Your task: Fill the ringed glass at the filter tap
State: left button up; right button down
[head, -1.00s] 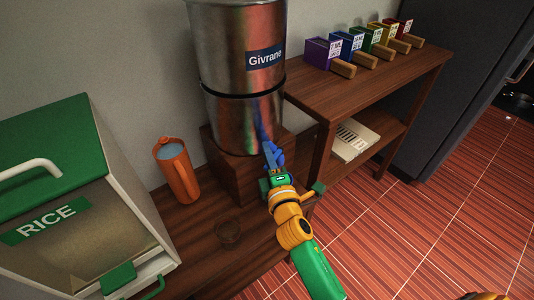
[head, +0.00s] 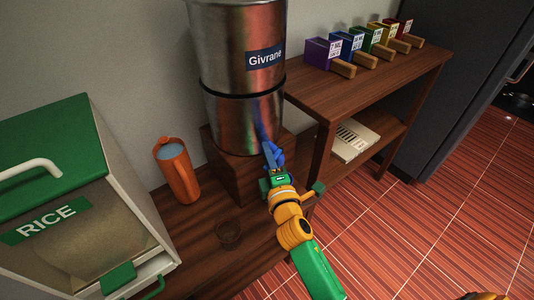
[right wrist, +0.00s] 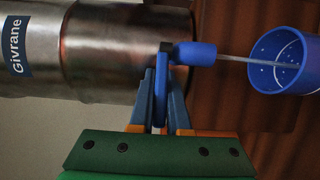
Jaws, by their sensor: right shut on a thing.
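The steel filter (head: 235,75) labelled Givrane stands on a wooden block. Its blue tap (right wrist: 195,54) shows in the right wrist view, with a thin pale stream running from it into a blue cup (right wrist: 263,80). Pale spots show inside the cup. My right gripper (right wrist: 160,85) is shut on the blue tap lever (right wrist: 161,82); in the head view it (head: 268,160) is at the filter's foot and hides most of the tap area. My left gripper is not in view.
An orange jug (head: 176,172) with pale liquid stands left of the filter's wooden block (head: 237,174). A rice bin (head: 85,240) fills the left. A wooden shelf (head: 375,85) with several coloured boxes stands right.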

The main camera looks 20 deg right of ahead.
jog(key=y+p, duration=0.1)
jog(key=n+y+p, duration=0.2)
jog(key=shift+s+d+r+y+p, duration=0.15)
jog(key=shift+s+r+y+p, duration=0.15)
jog(key=shift+s, duration=0.05)
jog(key=shift+s+f+n+g+y, duration=0.2)
jog(key=shift+f+n+g+y, duration=0.1)
jog(key=shift+n+y, duration=0.6)
jog(key=c, duration=0.9)
grip_release()
jog(key=shift+v, duration=3.5)
